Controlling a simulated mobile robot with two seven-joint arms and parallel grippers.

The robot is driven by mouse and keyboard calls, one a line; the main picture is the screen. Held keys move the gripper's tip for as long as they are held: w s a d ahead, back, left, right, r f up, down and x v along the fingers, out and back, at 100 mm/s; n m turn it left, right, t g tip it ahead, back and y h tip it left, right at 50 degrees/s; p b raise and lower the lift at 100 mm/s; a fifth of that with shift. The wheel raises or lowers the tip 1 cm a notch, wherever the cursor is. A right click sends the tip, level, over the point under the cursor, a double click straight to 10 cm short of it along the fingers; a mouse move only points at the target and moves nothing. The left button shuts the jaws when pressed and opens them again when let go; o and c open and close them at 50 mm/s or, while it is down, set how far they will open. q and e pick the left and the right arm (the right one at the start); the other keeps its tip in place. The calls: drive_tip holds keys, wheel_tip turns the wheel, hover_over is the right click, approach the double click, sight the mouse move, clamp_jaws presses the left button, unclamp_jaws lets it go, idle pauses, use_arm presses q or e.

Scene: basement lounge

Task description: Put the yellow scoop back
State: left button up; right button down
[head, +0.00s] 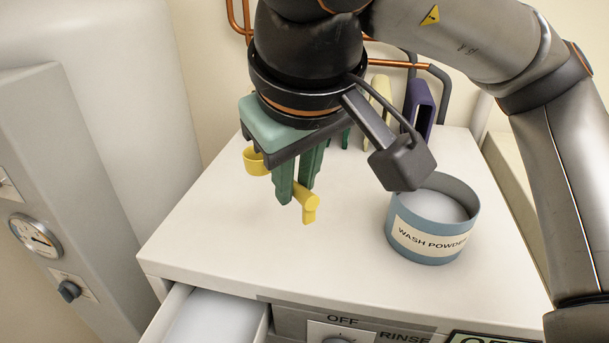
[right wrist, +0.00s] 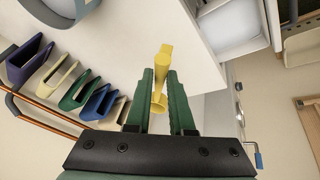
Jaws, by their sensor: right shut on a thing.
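The yellow scoop (head: 309,208) is held by my right gripper (head: 294,194), whose green fingers are shut on its handle. In the head view its cup (head: 256,162) shows to the left of the fingers and the handle end sticks out to the right. It appears to be above the white top. In the right wrist view the scoop (right wrist: 163,72) stands out between the fingertips (right wrist: 162,80). The tub labelled wash powder (head: 424,244) is right of the gripper, with pale powder inside. My left gripper is out of view.
Several coloured open holders stand in a row at the back, including a purple one (head: 418,108) and a green one (right wrist: 76,92). An open drawer (head: 178,303) sticks out at front left. The white top (head: 220,240) is clear at front left. Copper pipes run behind.

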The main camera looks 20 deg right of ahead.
drive_tip(key=shift+w+d, duration=0.2)
drive_tip(key=shift+w, duration=0.25)
drive_tip(key=w+d+f, duration=0.5)
drive_tip(key=d+f, duration=0.1)
drive_tip(key=w+d+f+b, duration=0.1)
drive_tip(key=w+d+f, duration=0.2)
drive_tip(key=shift+w+d, duration=0.3)
drive_tip(key=shift+d, duration=0.1)
drive_tip(key=shift+w+d+f, duration=0.1)
drive_tip(key=shift+d+f, duration=0.05)
drive_tip(key=shift+f, duration=0.85)
drive_tip(key=shift+w+d+f, duration=0.1)
drive_tip(key=shift+d+f, duration=0.05)
drive_tip(key=shift+f, duration=0.8)
use_arm(q)
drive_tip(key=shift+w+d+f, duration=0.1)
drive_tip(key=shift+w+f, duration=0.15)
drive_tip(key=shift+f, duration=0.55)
drive_tip(key=shift+b, duration=0.3)
use_arm(e)
drive_tip(key=shift+f, duration=0.15)
drive_tip(key=c, duration=0.8)
unclamp_jaws()
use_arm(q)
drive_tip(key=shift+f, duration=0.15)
